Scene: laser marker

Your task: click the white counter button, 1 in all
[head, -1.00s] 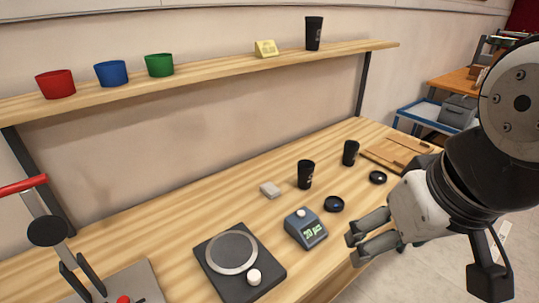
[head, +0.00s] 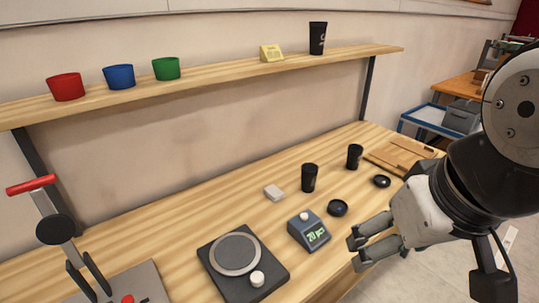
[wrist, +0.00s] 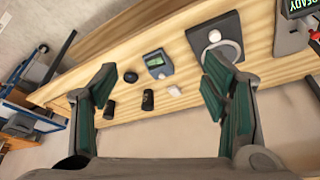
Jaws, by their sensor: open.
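The counter (head: 308,231) is a small blue-grey box with a lit green display on the wooden bench, and its white button (head: 305,215) sits on top. In the wrist view the counter (wrist: 158,65) shows beyond the space between my fingers, and its button is hard to make out. My gripper (head: 357,252) is at the bench's front edge, right of the counter and apart from it. Its two fingers are spread with nothing between them; the wrist view also shows the open gripper (wrist: 155,85).
A black device with a round plate (head: 236,254) and white knob stands left of the counter. A black lid (head: 337,208), black cups (head: 309,178) and a pale block (head: 274,193) are near it. A lever press (head: 65,230) stands at left. A shelf (head: 215,76) runs above.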

